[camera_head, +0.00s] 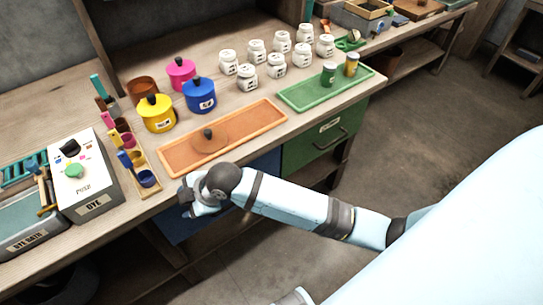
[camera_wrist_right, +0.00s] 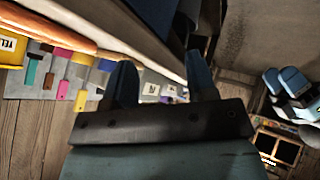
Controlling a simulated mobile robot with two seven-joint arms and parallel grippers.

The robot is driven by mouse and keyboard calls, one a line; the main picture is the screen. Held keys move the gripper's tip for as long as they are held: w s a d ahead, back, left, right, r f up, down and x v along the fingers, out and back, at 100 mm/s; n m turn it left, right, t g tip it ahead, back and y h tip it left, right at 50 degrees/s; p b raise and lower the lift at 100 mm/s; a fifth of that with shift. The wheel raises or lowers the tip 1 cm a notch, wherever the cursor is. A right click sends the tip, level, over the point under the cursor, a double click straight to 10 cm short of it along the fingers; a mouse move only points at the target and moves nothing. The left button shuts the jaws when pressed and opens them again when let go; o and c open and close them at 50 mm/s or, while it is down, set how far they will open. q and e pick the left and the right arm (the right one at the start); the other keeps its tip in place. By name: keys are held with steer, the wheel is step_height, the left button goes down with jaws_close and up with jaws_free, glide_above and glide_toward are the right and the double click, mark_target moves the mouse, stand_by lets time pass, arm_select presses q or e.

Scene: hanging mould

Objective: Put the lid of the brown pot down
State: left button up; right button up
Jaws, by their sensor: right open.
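The brown pot (camera_head: 142,89) stands without a lid at the back left of the bench, behind the yellow pot. A round brown lid (camera_head: 218,142) with a dark knob lies on the orange tray (camera_head: 262,124). My right gripper (camera_wrist_right: 162,78) is open, with nothing visible between its blue fingers. In the head view it is at the bench's front edge, in front of the tray and apart from the lid, partly hidden by its wrist. Blue fingers at the right of the wrist view look like my left gripper (camera_wrist_right: 288,82); their opening is unclear.
Yellow (camera_head: 158,114), blue (camera_head: 200,96) and pink (camera_head: 181,74) lidded pots stand behind the orange tray. A green tray (camera_head: 305,96) with small jars is to its right. A dye box (camera_head: 88,180) and rack of coloured tools are left. Several white jars stand behind.

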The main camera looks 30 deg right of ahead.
arm_select(q)
steer(key=shift+d, duration=0.2)
arm_select(e)
steer(key=s+d+f+m+t+h, duration=0.1)
steer(key=s+d+f+m+t, duration=0.1)
steer(key=s+d+f+m, duration=0.2)
steer(key=s+d+f+m+t+h, duration=0.1)
steer(key=s+d+f+m+t, duration=0.1)
steer(key=s+d+f+m, duration=0.3)
steer(key=s+d+m, duration=0.4)
steer(key=s+m, duration=0.1)
steer(key=s, duration=0.3)
steer(key=shift+t+h, duration=0.4)
arm_select(q)
steer(key=shift+r, duration=0.1)
arm_select(e)
steer(key=shift+s, duration=0.1)
arm_select(q)
step_height(320, 180, up, 14)
steer(key=a+p, duration=0.1)
steer(key=p, duration=1.7)
steer(key=shift+s+a, duration=0.2)
steer(key=shift+s, duration=0.25)
arm_select(e)
step_height(320, 180, up, 14)
steer(key=d, duration=0.1)
steer(key=shift+s+r, duration=0.15)
steer(key=shift+s, duration=0.3)
